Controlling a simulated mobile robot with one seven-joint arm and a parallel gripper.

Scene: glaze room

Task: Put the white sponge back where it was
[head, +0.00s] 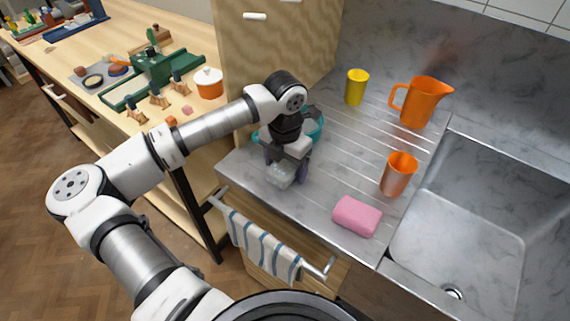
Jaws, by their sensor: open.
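My gripper (286,172) is open, pointing down over the left front part of the grey marbled counter. A pale whitish block (280,177) shows between and just below its fingers; it may be the white sponge. The gripper partly hides it, and I cannot tell whether it touches the fingers or rests on the counter. A pink sponge (357,216) lies on the counter near the front edge, left of the sink.
A teal bowl (318,129) stands partly hidden behind my gripper. An orange cup (398,175), orange jug (421,103) and yellow cup (356,87) stand on the grooved drainboard. The sink (463,210) is at right. A striped towel (262,243) hangs below the counter.

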